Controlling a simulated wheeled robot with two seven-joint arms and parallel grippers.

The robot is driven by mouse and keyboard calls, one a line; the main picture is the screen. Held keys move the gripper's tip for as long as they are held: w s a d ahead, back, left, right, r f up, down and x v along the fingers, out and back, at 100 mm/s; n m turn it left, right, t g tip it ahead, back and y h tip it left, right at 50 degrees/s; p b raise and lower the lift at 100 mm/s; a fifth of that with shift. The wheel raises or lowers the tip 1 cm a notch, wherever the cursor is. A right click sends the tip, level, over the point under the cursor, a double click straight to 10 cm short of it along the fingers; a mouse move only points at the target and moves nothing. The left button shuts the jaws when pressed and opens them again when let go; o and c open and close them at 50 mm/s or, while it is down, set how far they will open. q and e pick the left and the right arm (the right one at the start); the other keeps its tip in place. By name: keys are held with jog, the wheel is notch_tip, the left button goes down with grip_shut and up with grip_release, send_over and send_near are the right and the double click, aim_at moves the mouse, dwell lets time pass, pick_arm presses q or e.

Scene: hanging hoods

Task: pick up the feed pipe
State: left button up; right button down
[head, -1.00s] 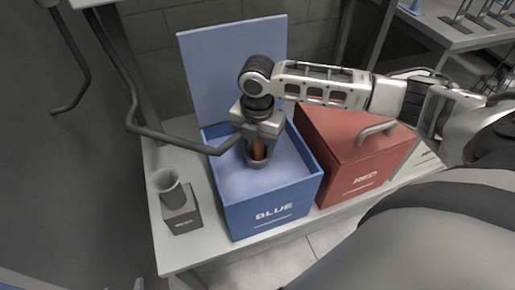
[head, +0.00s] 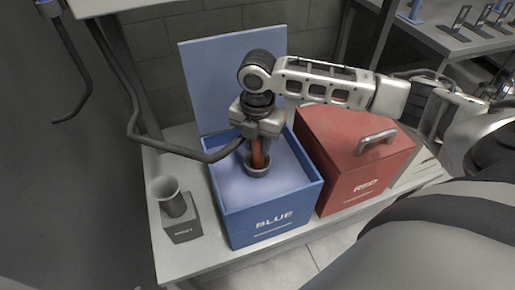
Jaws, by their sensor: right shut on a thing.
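My right gripper (head: 258,128) points down over the open blue box (head: 268,227) and is shut on an upright reddish-brown cylinder, which I take as the feed pipe (head: 259,156). A grey ring (head: 257,172) surrounds its lower end, just above or touching the pale blue inside of the box; I cannot tell which. The pipe's upper part is hidden by the jaws. My left gripper is not in view.
A bent dark grey tube (head: 175,150) runs from the left toward my right gripper. A grey cup (head: 168,193) stands in a small dark block (head: 181,226) left of the blue box. A closed red box (head: 350,165) with a handle stands at right. The blue lid (head: 232,75) stands up behind.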

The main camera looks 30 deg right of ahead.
notch_tip(320, 180, up, 15)
jog(key=shift+f+p, duration=0.1)
jog(key=shift+p, duration=0.45)
pick_arm(q)
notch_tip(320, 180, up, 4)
jog(key=p, duration=0.3)
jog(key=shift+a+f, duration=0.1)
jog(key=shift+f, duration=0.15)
pick_arm(e)
notch_tip(320, 180, up, 2)
jog(key=shift+r, duration=0.1)
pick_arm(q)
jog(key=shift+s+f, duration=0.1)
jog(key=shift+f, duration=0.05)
